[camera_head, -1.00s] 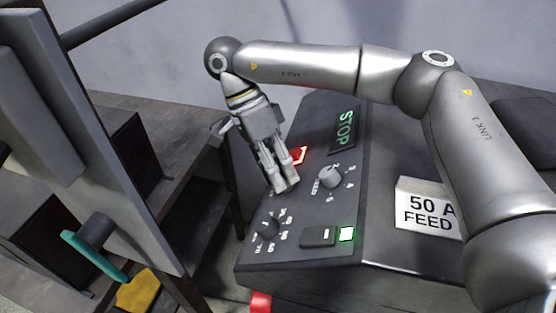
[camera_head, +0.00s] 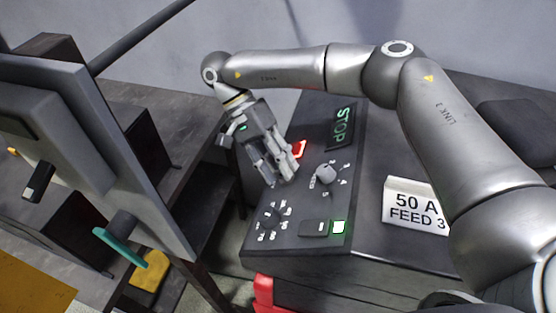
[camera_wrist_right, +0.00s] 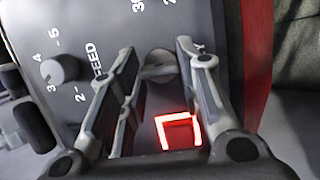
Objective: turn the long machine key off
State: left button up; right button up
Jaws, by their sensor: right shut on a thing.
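My right gripper (camera_head: 280,181) is at the sloped black control panel (camera_head: 270,240), its fingers down on the panel's left part. In the right wrist view, the gripper (camera_wrist_right: 168,62) has its fingers on both sides of a small grey key (camera_wrist_right: 159,68), and it is shut on it. A printed label beside it is mostly hidden; only a "Y" shows. In the head view the fingers hide the key. A red-lit square button (camera_head: 299,149) is close to the fingers; it also shows in the right wrist view (camera_wrist_right: 180,132). My left gripper is not in view.
A white "50 A FEED 3" sign (camera_head: 413,204) stands right. A grey cabinet with a teal handle (camera_head: 120,247) stands left.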

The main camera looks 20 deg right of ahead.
dwell(0.4)
jog(key=o, duration=1)
jog(key=shift+w, duration=0.1)
jog(key=v, duration=0.7)
jog(key=shift+w+a+r, duration=0.1)
jog(key=shift+w+r, duration=0.05)
jog(key=shift+r, duration=0.05)
